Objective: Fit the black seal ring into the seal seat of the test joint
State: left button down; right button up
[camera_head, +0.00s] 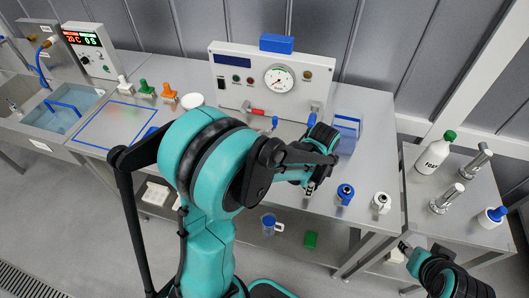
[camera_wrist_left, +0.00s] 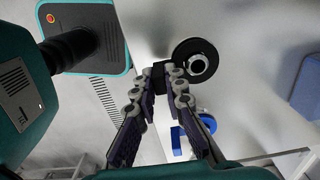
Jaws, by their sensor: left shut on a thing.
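My left gripper (camera_head: 309,188) is low over the front part of the steel table, left of the blue-topped fitting.
The blue-topped fitting (camera_head: 345,191) and a white fitting (camera_head: 381,201) stand along the table front. A gauge panel (camera_head: 232,87) is behind. A side table (camera_head: 413,216) at right holds a bottle (camera_head: 433,155) and metal cylinders. A blue-framed area (camera_head: 85,118) is at left.

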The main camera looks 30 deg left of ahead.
pick_arm(q)
jog(key=shift+r+p, duration=0.45)
jog(key=shift+r, duration=0.2)
pick_arm(e)
jog(key=shift+r, duration=0.45)
pick_arm(q)
jog(key=shift+r+p, duration=1.85)
jog(key=shift+r, duration=0.55)
pick_arm(e)
jog(key=shift+r, duration=1.85)
